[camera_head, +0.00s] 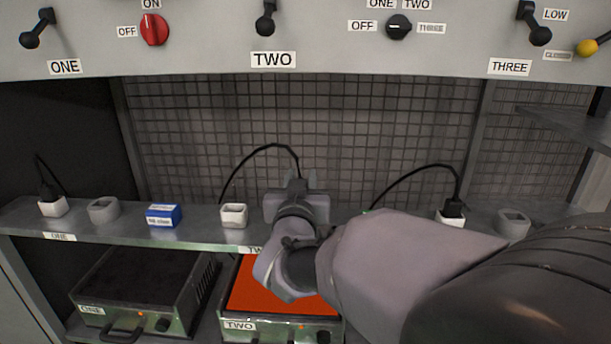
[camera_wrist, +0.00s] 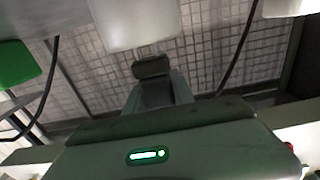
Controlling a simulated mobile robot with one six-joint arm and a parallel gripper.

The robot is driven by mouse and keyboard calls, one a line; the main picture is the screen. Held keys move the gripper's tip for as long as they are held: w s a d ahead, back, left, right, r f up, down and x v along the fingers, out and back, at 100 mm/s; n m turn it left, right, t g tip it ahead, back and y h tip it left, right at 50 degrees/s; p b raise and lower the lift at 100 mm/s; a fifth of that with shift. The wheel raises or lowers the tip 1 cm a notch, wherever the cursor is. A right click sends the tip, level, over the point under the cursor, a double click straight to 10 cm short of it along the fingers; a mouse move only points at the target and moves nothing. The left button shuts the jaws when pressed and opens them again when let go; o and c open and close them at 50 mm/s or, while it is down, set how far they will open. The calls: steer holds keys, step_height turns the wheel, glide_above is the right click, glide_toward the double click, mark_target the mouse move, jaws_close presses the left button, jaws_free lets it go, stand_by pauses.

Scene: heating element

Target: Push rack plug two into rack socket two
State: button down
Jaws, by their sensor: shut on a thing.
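In the head view my gripper (camera_head: 297,184) is above the shelf, right of a white socket (camera_head: 234,215) with no plug in it, by the partly covered TWO label (camera_head: 253,249). A black cable (camera_head: 268,147) arches from behind that socket to my gripper. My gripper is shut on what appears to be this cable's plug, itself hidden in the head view.
On the shelf (camera_head: 130,231) stand a grey socket (camera_head: 104,209) and a blue box (camera_head: 163,216). White sockets with plugs stand left (camera_head: 52,208) and right (camera_head: 450,220). A green block (camera_wrist: 16,65) shows in the wrist view. An orange-topped heater (camera_head: 270,290) is below.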

steer(key=shift+f+b, duration=1.45)
steer(key=c, duration=1)
jaws_free()
steer(key=s+p, duration=0.1)
steer(key=s, duration=1.6)
steer(key=shift+s+a, duration=0.2)
steer(key=shift+a, duration=0.1)
